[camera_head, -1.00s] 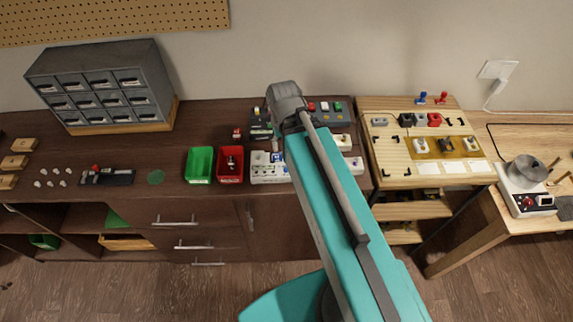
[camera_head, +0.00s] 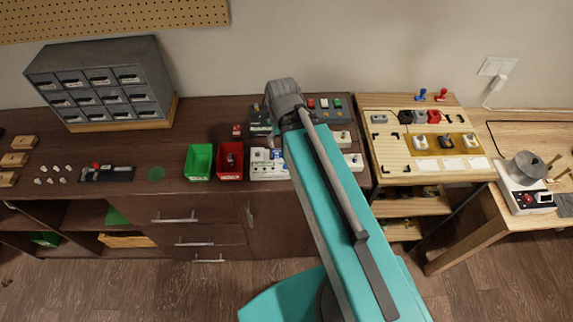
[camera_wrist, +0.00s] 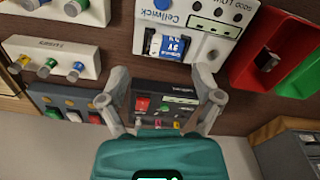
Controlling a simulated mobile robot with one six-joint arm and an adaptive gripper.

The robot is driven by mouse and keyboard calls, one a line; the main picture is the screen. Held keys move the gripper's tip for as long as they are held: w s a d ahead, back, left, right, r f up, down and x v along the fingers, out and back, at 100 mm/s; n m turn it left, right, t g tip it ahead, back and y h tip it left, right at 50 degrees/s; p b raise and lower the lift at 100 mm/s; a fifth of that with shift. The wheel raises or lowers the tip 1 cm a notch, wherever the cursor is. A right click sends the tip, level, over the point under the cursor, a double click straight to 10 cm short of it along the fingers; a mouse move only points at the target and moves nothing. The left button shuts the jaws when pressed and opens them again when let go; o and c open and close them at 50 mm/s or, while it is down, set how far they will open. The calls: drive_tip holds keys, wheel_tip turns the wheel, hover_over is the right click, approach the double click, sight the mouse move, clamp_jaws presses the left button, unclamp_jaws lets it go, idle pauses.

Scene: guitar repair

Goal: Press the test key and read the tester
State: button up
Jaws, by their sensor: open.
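A white box marked Cellwick, with words like LOW and GOOD (camera_wrist: 205,18), stands at the top of the wrist view with a blue cell in its slot; it also shows in the head view (camera_head: 262,172). A dark box (camera_wrist: 150,86) with a red part and a pale green display lies between and under my fingers; I cannot read it. In the head view this dark box (camera_head: 258,128) is partly hidden by my wrist. My gripper (camera_wrist: 160,75) is open and empty, its fingers spread above the dark box. I cannot tell which button is the test key.
A red bin (camera_head: 230,174) and a green bin (camera_head: 200,150) stand left of the white box. A grey button box (camera_wrist: 75,106) and white knob boxes (camera_wrist: 55,62) lie beside my gripper. A drawer cabinet (camera_head: 105,85) stands at the back left.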

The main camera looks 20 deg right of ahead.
clamp_jaws()
idle(1.3)
